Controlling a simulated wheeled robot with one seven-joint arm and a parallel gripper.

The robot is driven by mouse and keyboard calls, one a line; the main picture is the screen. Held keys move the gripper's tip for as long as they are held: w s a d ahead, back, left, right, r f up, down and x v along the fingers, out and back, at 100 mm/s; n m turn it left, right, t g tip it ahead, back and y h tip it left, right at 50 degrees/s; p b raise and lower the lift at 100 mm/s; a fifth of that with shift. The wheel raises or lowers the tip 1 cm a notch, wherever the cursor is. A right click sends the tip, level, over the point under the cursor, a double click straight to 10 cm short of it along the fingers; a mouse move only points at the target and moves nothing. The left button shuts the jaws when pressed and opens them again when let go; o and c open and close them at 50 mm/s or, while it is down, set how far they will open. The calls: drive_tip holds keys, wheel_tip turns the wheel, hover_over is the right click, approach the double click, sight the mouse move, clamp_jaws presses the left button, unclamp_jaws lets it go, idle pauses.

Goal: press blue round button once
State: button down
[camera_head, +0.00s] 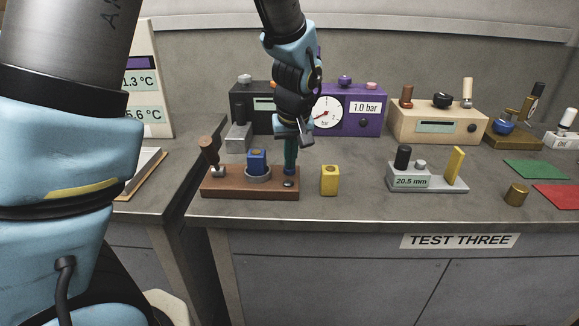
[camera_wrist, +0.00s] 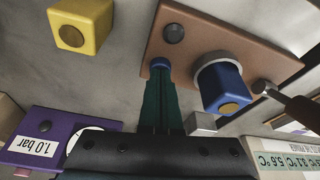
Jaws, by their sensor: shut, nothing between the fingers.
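The blue round button (camera_head: 290,172) sits on the brown fixture base (camera_head: 240,190), right of a blue block (camera_head: 257,162) that stands in a grey ring. My gripper (camera_head: 290,164) points down right over the button, its teal fingers closed together with nothing between them. In the wrist view the button (camera_wrist: 160,63) shows at the fingertips (camera_wrist: 160,74), which cover part of it. The tips look to be touching it or very close; I cannot tell which. The blue block (camera_wrist: 222,88) with its brass top is beside the fingers in the wrist view.
A dark knob (camera_head: 288,184) is on the base near the button. A brown-handled lever (camera_head: 209,150) stands at its left end. A yellow block (camera_head: 330,180) stands just right. A purple gauge box (camera_head: 365,112) is behind. The bench is clear between the yellow block and grey fixture (camera_head: 428,180).

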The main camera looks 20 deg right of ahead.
drive_tip(key=shift+f, duration=0.25)
wheel_tip(320, 180, up, 6)
drive_tip(key=p, duration=0.4)
drive_tip(key=shift+r+p, duration=0.2)
drive_tip(key=shift+p, duration=0.2)
drive_tip(key=shift+f, duration=0.1)
